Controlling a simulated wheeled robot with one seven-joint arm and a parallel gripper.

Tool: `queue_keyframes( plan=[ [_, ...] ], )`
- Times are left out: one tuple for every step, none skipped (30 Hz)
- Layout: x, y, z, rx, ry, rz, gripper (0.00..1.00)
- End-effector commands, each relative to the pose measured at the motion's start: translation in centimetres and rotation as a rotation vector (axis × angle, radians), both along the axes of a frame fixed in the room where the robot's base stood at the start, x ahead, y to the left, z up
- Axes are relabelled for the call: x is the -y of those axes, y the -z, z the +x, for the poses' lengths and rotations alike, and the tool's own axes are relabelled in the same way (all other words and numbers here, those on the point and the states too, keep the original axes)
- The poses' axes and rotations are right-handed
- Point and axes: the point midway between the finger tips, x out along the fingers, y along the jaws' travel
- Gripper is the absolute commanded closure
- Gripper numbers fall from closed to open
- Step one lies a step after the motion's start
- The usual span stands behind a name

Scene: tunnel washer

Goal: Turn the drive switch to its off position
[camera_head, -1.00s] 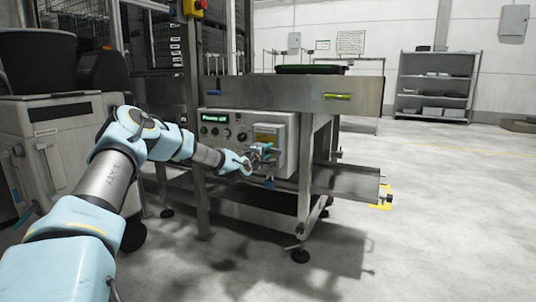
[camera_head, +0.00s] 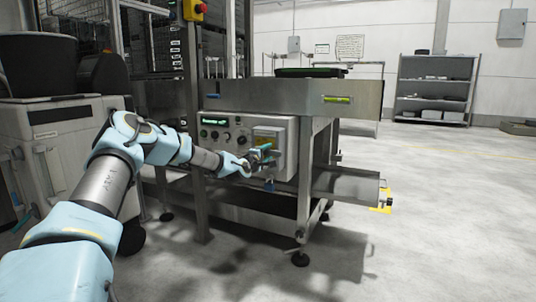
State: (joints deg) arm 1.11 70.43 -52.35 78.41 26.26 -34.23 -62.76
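The control panel (camera_head: 220,133) is a light grey box on the front of the steel washer frame. It has a lit green display (camera_head: 213,121), several dark round knobs (camera_head: 227,136) and a yellowish label plate (camera_head: 266,133) at its right. I cannot tell which control is the drive switch; it may be hidden behind my gripper. My gripper (camera_head: 268,155) is at the panel's lower right, just below the label plate. Its fingers are small and dark here, and I cannot tell whether they are open or touch anything.
A steel trough (camera_head: 300,95) runs above the panel, and a low steel shelf (camera_head: 345,184) juts out to the right. An upright post (camera_head: 198,150) stands left of the panel. A grey cart (camera_head: 70,150) is at the left. The floor at right is clear.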

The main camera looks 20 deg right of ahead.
Motion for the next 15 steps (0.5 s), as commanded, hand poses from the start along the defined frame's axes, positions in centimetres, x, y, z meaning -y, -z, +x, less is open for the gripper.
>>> queue_keyframes(
  plan=[
    [0.0, 0.0, 0.0, 0.001, 0.000, 0.001, 0.40],
    [0.0, 0.0, 0.0, 0.001, 0.000, 0.001, 0.40],
    [0.0, 0.0, 0.0, 0.001, 0.001, 0.001, 0.40],
    [0.0, 0.0, 0.0, 0.001, 0.001, 0.000, 0.40],
    [0.0, 0.0, 0.0, 0.001, 0.001, 0.000, 0.40],
    [0.0, 0.0, 0.0, 0.001, 0.001, 0.000, 0.40],
    [0.0, 0.0, 0.0, 0.001, 0.001, 0.000, 0.40],
    [0.0, -0.1, 0.0, 0.001, 0.001, 0.000, 0.40],
    [0.0, -0.1, -0.1, 0.002, 0.001, 0.001, 0.40],
    [-0.1, -0.1, -0.2, 0.002, 0.001, 0.001, 0.40],
    [-0.2, -0.1, -0.3, 0.002, 0.001, 0.001, 0.40],
    [-0.5, -0.1, -0.5, 0.001, 0.001, 0.001, 0.40],
    [-0.7, -0.1, -0.7, 0.001, 0.002, 0.002, 0.40],
    [-0.9, -0.2, -0.9, 0.001, 0.002, 0.001, 0.40],
    [-1.4, -0.2, -1.3, 0.001, 0.001, 0.001, 0.40]
  ],
)
